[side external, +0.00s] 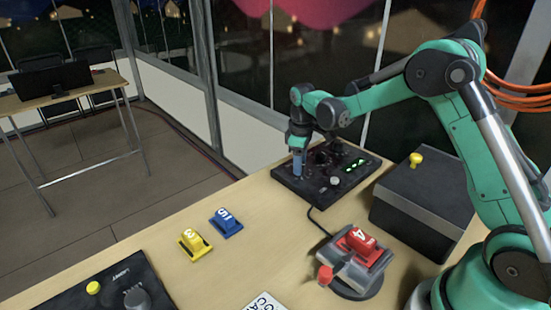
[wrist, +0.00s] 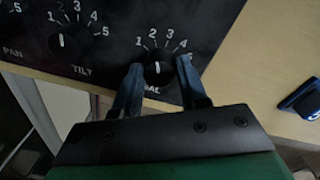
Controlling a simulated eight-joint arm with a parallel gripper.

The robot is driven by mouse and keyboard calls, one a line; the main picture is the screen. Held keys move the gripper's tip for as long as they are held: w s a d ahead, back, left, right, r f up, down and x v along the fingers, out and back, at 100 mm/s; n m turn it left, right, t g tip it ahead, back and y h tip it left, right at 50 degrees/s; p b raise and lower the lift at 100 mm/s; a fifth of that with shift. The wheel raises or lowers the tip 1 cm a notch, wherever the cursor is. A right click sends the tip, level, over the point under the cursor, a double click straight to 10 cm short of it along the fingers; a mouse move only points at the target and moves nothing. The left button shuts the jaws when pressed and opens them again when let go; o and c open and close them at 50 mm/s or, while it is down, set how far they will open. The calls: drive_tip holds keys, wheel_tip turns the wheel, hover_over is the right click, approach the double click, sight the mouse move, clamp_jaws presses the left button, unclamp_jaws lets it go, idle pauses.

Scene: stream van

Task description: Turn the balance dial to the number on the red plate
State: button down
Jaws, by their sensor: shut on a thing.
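The red plate (side external: 362,241) bears a white 4 and stands on a grey base at the front right in the side view. The black control panel (side external: 290,185) lies at the table's back edge. In the wrist view, the dial (wrist: 158,68) between my fingers has a scale running from 1 upward. Its white mark points roughly straight up in the picture, around 2 to 3. The label below is partly hidden by my fingers. My gripper (wrist: 159,75) is shut on this dial, a blue finger on each side; it also shows over the panel in the side view (side external: 297,165).
The pan and tilt dials (wrist: 65,42) are left of the held dial. A yellow plate (side external: 194,243) and a blue plate (side external: 226,221) stand on the table. A dark box with a yellow knob (side external: 422,200) is right of the panel. Another black panel (side external: 105,290) lies front left.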

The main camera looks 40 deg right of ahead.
drive_tip(key=m, duration=1)
drive_tip(key=shift+m, duration=0.3)
idle(0.4)
drive_tip(key=shift+c, duration=2.4)
unclamp_jaws()
drive_tip(key=shift+w+a+r, duration=0.1)
drive_tip(key=shift+a+r, duration=0.05)
drive_tip(key=shift+r, duration=2.7)
